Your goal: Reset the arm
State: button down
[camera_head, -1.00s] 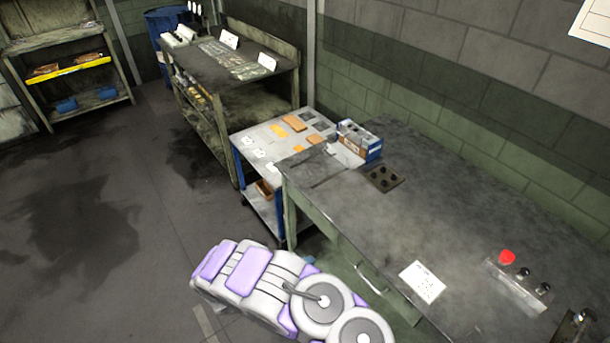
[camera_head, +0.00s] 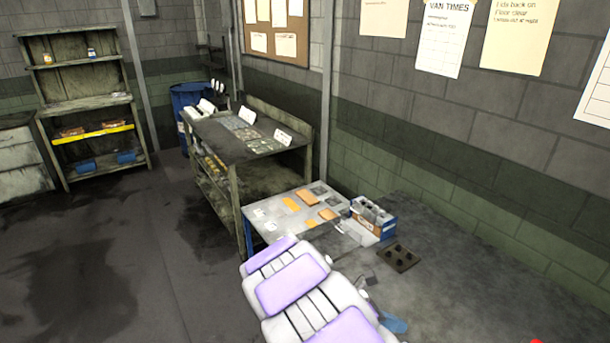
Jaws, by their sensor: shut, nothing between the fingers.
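My arm (camera_head: 293,284), white with purple pads, rises from the bottom edge and points up and to the left. Its upper end is in front of the work table and the small cart. A small blue part (camera_head: 395,324) shows at the arm's right side, over the table. I cannot make out my gripper's fingers; they are hidden behind the arm or outside the picture.
A grey work table (camera_head: 470,265) fills the lower right, with a dark plate with holes (camera_head: 398,257) and a blue-white box (camera_head: 373,217) at its far end. A small cart (camera_head: 268,232), a shelf bench (camera_head: 225,140) and a rack (camera_head: 95,110) stand beyond. Floor (camera_head: 120,240) is clear at left.

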jog(key=s+d+r+m+g+y, duration=0.1)
jog(key=s+d+r+m+y, duration=0.2)
jog(key=s+m, duration=0.35)
jog(key=s+d+r+m+g+y, duration=0.1)
jog(key=s+r+m+g+y, duration=0.1)
jog(key=s+r+m, duration=0.4)
jog(key=s+a+r+m+t+y, duration=0.1)
jog(key=s+a+m+y, duration=0.3)
jog(key=s, duration=0.4)
jog(key=s+a+r+m+t+y, duration=0.1)
jog(key=s+a+m+y, duration=0.3)
jog(key=s+a+m, duration=0.2)
jog(key=shift+s+a, duration=0.15)
jog(key=shift+s, duration=0.9)
jog(key=shift+d+r+m, duration=0.1)
jog(key=shift+d+m, duration=0.15)
jog(key=shift+d, duration=0.05)
jog(key=shift+a, duration=0.1)
